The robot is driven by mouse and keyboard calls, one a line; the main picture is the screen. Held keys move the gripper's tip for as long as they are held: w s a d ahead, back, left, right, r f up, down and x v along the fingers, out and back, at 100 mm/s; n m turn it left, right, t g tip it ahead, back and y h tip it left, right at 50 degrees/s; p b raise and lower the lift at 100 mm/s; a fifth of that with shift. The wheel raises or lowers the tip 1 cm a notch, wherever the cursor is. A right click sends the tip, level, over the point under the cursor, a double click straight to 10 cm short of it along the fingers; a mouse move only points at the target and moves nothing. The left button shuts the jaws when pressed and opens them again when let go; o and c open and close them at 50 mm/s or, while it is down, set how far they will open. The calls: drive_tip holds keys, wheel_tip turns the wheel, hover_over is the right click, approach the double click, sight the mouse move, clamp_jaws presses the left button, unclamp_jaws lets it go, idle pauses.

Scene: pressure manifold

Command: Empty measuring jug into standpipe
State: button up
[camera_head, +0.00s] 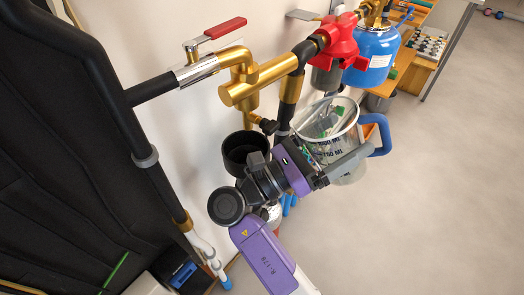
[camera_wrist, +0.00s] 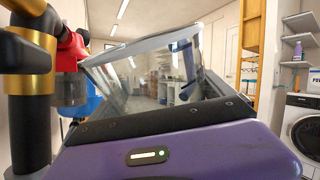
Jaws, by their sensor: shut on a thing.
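The clear measuring jug (camera_head: 323,128) has dark volume marks and a blue handle (camera_head: 380,137). It is up off the floor, and my gripper (camera_head: 352,163) is shut on it near the handle side; the exact contact is partly hidden. In the wrist view, the jug (camera_wrist: 140,68) fills the middle beyond my gripper, its rim sloping. I cannot make out liquid through its clear wall. A black open-topped cylinder (camera_head: 243,148), apparently the standpipe, stands left of the jug, below the brass pipework. My wrist hides its lower part.
Brass pipework (camera_head: 255,83) with a red lever valve (camera_head: 224,28) runs along the wall above the cylinder. A red fitting (camera_head: 337,38) and a blue tank (camera_head: 373,57) stand behind the jug. The grey floor at right is largely clear.

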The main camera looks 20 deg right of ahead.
sight(358, 134)
drive_tip(key=f+m+y+p, duration=0.1)
drive_tip(key=s+d+f+m+g+y+p, duration=0.1)
drive_tip(key=shift+d+m, duration=0.3)
drive_tip(key=shift+s+d+f+m+g+y+p, duration=0.1)
drive_tip(key=shift+d+f+m+g+y+p, duration=0.2)
drive_tip(key=shift+f+y+p, duration=0.2)
drive_tip(key=shift+s+d+f+m+g+y+p, duration=0.1)
drive_tip(key=shift+f+m+g+y+p, duration=0.1)
drive_tip(key=shift+f+m+y+p, duration=0.25)
wheel_tip(358, 134, up, 6)
drive_tip(key=p, duration=0.9)
drive_tip(key=shift+f, duration=0.1)
drive_tip(key=shift+f+t, duration=0.15)
drive_tip(key=shift+t, duration=0.15)
